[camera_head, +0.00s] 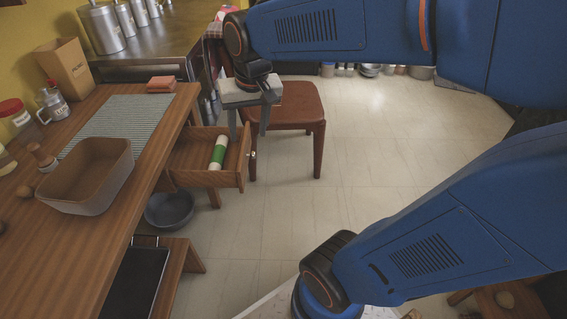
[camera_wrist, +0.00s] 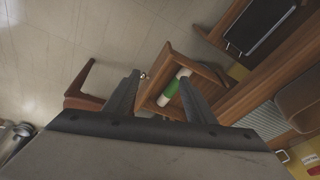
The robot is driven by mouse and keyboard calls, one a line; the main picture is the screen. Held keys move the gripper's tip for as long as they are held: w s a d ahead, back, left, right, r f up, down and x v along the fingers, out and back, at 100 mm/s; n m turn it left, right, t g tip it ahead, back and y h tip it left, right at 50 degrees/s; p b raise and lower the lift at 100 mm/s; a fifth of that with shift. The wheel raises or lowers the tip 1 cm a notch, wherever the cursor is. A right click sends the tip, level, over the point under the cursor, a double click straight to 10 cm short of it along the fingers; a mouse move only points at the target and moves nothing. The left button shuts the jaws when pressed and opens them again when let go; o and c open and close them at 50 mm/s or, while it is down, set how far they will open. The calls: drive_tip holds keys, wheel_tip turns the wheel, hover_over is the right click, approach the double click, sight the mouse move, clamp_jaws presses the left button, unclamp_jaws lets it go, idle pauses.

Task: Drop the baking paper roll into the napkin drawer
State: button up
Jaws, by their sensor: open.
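The baking paper roll (camera_head: 218,152), white with a green band, lies inside the open drawer (camera_head: 205,178) under the wooden table. It also shows in the wrist view (camera_wrist: 172,88), lying in the drawer (camera_wrist: 193,62), partly behind one finger. My gripper (camera_head: 249,130) is open and empty above the drawer, near its front end. In the wrist view my two fingers (camera_wrist: 160,92) are spread apart with nothing between them touching. The roll is apart from both fingers.
A wooden chair (camera_head: 300,104) stands just behind the drawer. A grey bowl (camera_head: 169,209) is on the floor below.

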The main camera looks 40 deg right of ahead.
drive_tip(key=s+d+f+n+t, duration=0.1)
drive_tip(key=s+f+n+t, duration=0.1)
drive_tip(key=s, duration=1.1)
drive_tip(key=shift+d+f+n, duration=0.3)
drive_tip(key=shift+f+n, duration=0.1)
drive_tip(key=shift+n, duration=0.1)
drive_tip(key=shift+s, duration=0.1)
